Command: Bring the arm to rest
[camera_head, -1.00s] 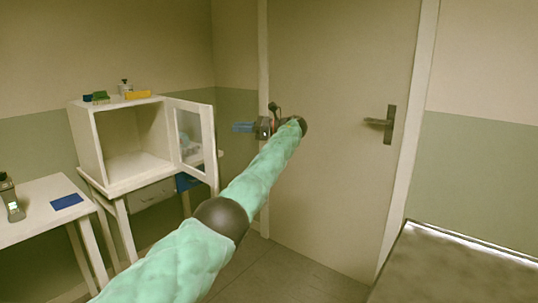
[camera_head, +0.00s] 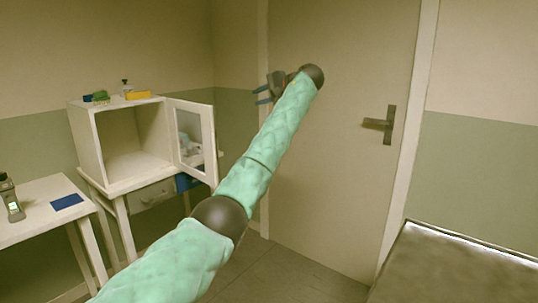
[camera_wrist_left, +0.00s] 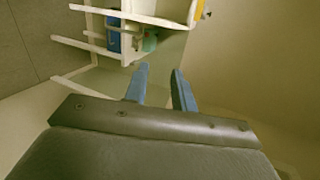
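My left arm in its green quilted sleeve (camera_head: 266,150) reaches up and away across the middle of the head view. My left gripper (camera_head: 256,96) is at its far end, in the air in front of the door's left edge. Its two blue fingers point left. In the left wrist view the fingers (camera_wrist_left: 161,68) stand apart with nothing between them, so it is open and empty. My right gripper is in neither view.
A white cabinet (camera_head: 90,143) with its glazed door (camera_head: 207,135) swung open stands left of the arm, with small items on top. A white table (camera_head: 30,200) holds a dark device (camera_head: 11,198) and a blue pad (camera_head: 67,202). A closed door (camera_head: 345,90) is behind; a grey surface (camera_head: 450,270) is lower right.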

